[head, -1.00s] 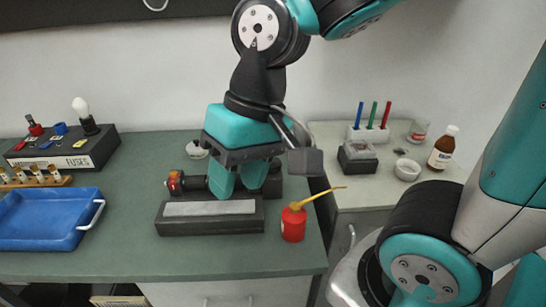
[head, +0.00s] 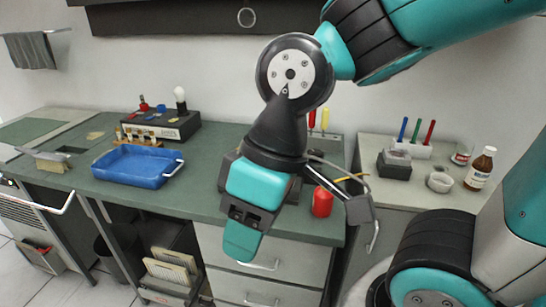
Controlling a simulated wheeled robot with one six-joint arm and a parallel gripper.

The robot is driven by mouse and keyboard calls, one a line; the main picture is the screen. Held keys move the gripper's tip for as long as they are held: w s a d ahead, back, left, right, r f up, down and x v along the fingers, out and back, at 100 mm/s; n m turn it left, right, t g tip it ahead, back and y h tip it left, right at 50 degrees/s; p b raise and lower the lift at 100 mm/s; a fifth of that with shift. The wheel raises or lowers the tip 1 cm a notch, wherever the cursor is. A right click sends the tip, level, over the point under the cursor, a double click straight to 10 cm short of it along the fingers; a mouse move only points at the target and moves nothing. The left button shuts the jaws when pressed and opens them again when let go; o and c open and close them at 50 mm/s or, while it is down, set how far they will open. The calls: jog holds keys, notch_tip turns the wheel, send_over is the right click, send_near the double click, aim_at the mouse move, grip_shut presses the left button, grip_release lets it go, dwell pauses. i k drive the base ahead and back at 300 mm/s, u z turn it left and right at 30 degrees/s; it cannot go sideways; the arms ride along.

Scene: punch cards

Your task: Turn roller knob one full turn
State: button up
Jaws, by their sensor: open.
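I cannot make out a roller knob in the present head view. My gripper (head: 243,238) hangs in front of the bench's front edge, over the drawers, with its teal fingers pointing down. It is open, and nothing shows between the fingers. My gripper and wrist hide most of the dark block-like device on the bench behind them. Only dark parts of it show beside my wrist, and no knob can be told there.
The green bench top (head: 205,190) is clear left of my gripper. A red oil can (head: 322,202) stands close on the right. A blue tray (head: 137,168), a fuse box (head: 165,125) and a metal bracket piece (head: 50,160) lie left. A side cabinet holds a brown bottle (head: 480,170).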

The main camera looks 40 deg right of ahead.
aim_at(316, 152)
jog(key=u, duration=1.25)
jog(key=k, duration=0.95)
jog(key=z, duration=1.45)
jog(key=i, duration=1)
jog(key=u, duration=0.05)
